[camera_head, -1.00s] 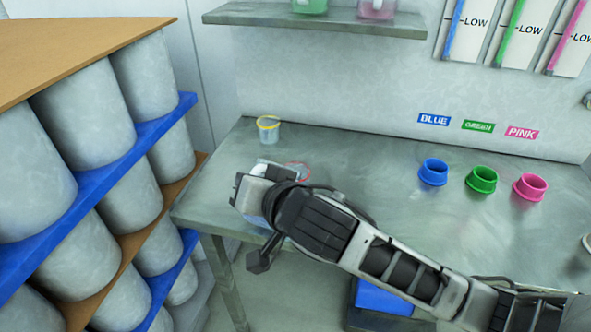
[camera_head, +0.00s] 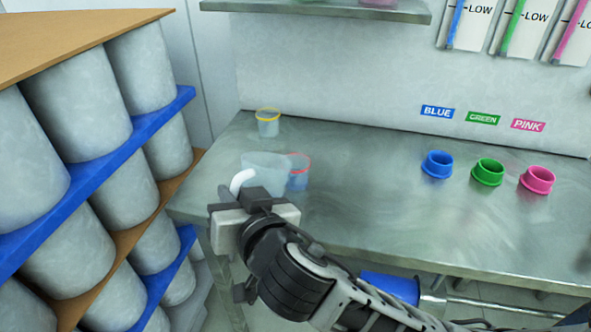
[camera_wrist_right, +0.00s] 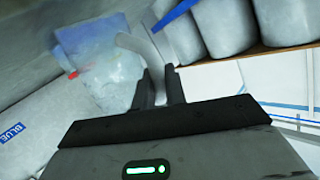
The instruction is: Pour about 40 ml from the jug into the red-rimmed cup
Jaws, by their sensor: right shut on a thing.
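The jug (camera_head: 267,172) is translucent with a pale curved handle (camera_head: 240,181). My right gripper (camera_head: 254,197) is shut on this handle. The jug is at the left of the red-rimmed cup (camera_head: 300,175) and partly covers it; whether they touch is unclear. The cup stands on the bench and its body looks bluish. In the right wrist view the handle (camera_wrist_right: 141,52) runs between my fingers (camera_wrist_right: 159,88), and the jug (camera_wrist_right: 103,68) fills the upper left, with a bit of red rim beside it. No falling stream shows. My left gripper is out of view.
A yellow-rimmed cup (camera_head: 268,124) stands behind on the metal bench (camera_head: 370,200). A rack of grey drums (camera_head: 85,115) is close on the left. The bench middle is clear.

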